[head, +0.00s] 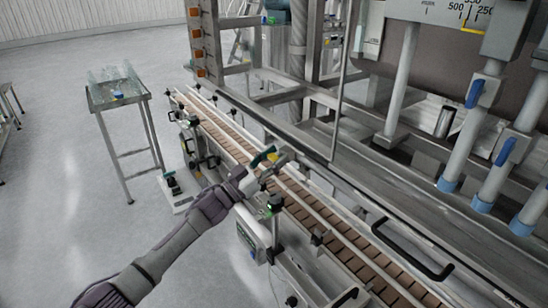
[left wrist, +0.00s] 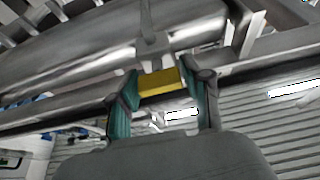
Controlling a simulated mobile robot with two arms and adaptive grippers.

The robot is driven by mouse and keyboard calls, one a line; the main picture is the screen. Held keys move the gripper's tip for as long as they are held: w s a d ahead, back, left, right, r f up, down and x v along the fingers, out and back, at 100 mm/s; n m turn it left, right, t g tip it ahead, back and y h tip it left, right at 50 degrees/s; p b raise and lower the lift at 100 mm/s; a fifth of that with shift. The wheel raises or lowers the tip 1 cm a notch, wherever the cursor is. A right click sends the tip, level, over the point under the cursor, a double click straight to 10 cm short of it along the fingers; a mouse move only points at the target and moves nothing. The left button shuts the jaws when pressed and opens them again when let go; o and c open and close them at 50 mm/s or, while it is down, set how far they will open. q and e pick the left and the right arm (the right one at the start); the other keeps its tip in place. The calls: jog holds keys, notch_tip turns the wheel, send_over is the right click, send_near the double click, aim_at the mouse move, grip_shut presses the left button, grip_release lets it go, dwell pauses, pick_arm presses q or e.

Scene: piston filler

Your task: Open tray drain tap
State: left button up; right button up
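My left gripper (head: 268,162) is beside the conveyor at the middle of the head view, its fingers apart. In the left wrist view its teal-padded fingers (left wrist: 163,95) stand to either side of a yellow block (left wrist: 160,82), which looks like the tap's handle. The block sits below a metal stem (left wrist: 148,45) under a broad metal surface. It shows between the fingertips with little room at the sides; I cannot tell whether the pads touch it. In the head view I cannot make out the tap. My right gripper is not in view.
The conveyor (head: 310,218) runs diagonally past my left gripper, with rails along it. The filler's frame and blue-handled valves (head: 474,93) stand to the right. A small table (head: 118,95) with clear containers is at the left.

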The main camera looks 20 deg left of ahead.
pick_arm(q)
jog(key=c, duration=0.6)
jog(key=shift+f+m+g+h+b, duration=0.1)
jog(key=shift+m+g+h+b, duration=0.3)
jog(key=shift+m+b, duration=0.5)
jog(key=shift+f+m+g+h+b, duration=0.1)
jog(key=shift+m+g+h+b, duration=0.3)
jog(key=shift+m, duration=0.8)
jog(key=shift+c, duration=0.2)
jog(key=m+g+b, duration=0.1)
jog(key=m, duration=0.2)
jog(key=m+g+h+b, duration=0.1)
jog(key=m, duration=0.2)
jog(key=shift+g+h+b, duration=0.3)
jog(key=shift+g+b, duration=0.05)
jog(key=shift+g, duration=0.05)
jog(key=m+g+b, duration=0.1)
jog(key=m, duration=0.3)
jog(key=shift+r+g, duration=0.1)
jog(key=shift+g, duration=0.2)
jog(key=m+g, duration=0.1)
jog(key=m, duration=0.4)
jog(key=m+g+y, duration=0.1)
jog(key=m, duration=0.2)
jog(key=shift+s+g+b, duration=0.1)
jog(key=shift+g+b, duration=0.2)
jog(key=shift+y, duration=0.3)
